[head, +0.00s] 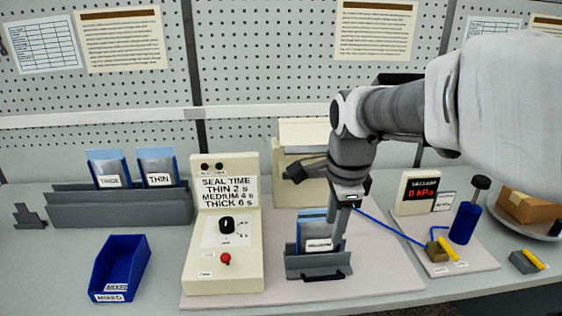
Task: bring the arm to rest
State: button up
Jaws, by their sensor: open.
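My arm reaches in from the right, and my gripper (337,238) points down at the middle of the bench in the head view. It is open. Its fingers are beside and partly in front of a blue-edged pouch (313,230) with a white label, which stands upright in a small grey holder (318,270) with a black handle. I cannot tell whether the fingers touch the pouch. The label seems to read MEDIUM. Part of the pouch is hidden behind the fingers.
Left of the holder stands a seal-time control box (226,240) with a dial and red button. Further left are a blue bin (121,265) and a grey rack (120,206) with two pouches. Right are a vacuum display (416,192), a blue cylinder (464,222) and a plate with a brown box (528,205).

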jog(key=shift+s, duration=0.1)
jog(key=s+r+n+t+p, duration=0.3)
jog(key=s+r+n+p, duration=0.1)
jog(key=s+n, duration=1)
jog(key=r+n, duration=0.1)
jog(key=n, duration=0.2)
jog(key=shift+s+n, duration=0.4)
